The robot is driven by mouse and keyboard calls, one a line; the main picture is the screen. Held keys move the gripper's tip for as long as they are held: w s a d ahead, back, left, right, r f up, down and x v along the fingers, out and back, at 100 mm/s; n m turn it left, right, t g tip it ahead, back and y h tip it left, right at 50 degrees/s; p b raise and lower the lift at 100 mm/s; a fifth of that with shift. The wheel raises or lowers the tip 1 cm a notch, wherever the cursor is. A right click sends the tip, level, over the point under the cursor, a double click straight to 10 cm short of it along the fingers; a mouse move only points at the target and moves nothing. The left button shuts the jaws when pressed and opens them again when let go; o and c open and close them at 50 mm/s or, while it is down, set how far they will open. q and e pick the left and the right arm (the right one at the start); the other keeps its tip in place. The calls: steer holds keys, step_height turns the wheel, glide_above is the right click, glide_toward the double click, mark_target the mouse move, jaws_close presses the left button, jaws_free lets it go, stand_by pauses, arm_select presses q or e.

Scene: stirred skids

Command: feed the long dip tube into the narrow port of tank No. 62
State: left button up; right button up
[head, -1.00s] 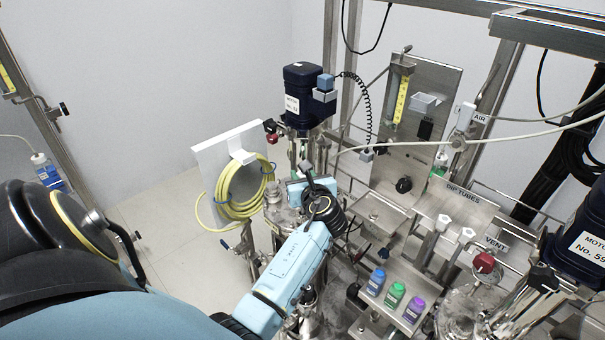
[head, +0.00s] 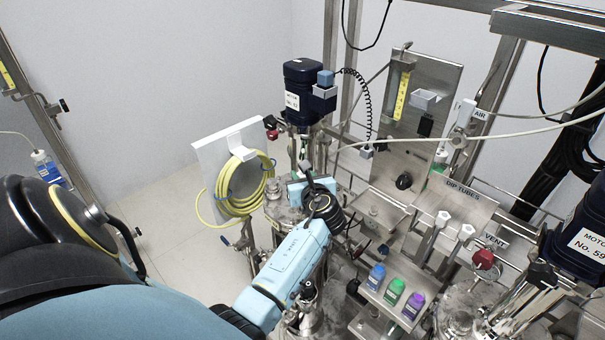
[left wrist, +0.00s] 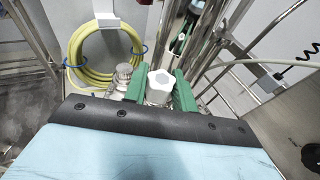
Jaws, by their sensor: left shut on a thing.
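My left gripper (head: 306,178) is at the tank on the left, just in front of its dark blue motor (head: 303,92). In the left wrist view its green fingers (left wrist: 160,88) are shut on the white faceted head of a dip tube (left wrist: 159,84). The tube below the head is hidden, so I cannot tell whether its tip is in a port. The steel lid of the left tank (head: 281,212) shows beside the gripper. The number on that motor's label is too small to read surely, and the narrow port is not clearly visible. My right gripper is not in view.
A yellow hose coil (head: 243,190) hangs on a white panel left of the tank. A DIP TUBES rack (head: 462,190) with white-headed tubes stands right. Small blue, green and purple bottles (head: 395,292) sit in front. Motor No. 59 (head: 580,235) is at far right.

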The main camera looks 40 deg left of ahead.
arm_select(q)
steer(key=shift+w+a+f, duration=0.1)
steer(key=shift+w+f, duration=0.05)
steer(key=shift+f, duration=0.45)
steer(key=shift+f, duration=0.1)
step_height(320, 180, down, 9)
steer(key=b, duration=0.5)
steer(key=shift+b, duration=0.3)
stand_by(2.9)
steer(key=o, duration=1.1)
steer(key=shift+c, duration=0.2)
steer(key=v, duration=1.3)
steer(key=shift+r, duration=0.2)
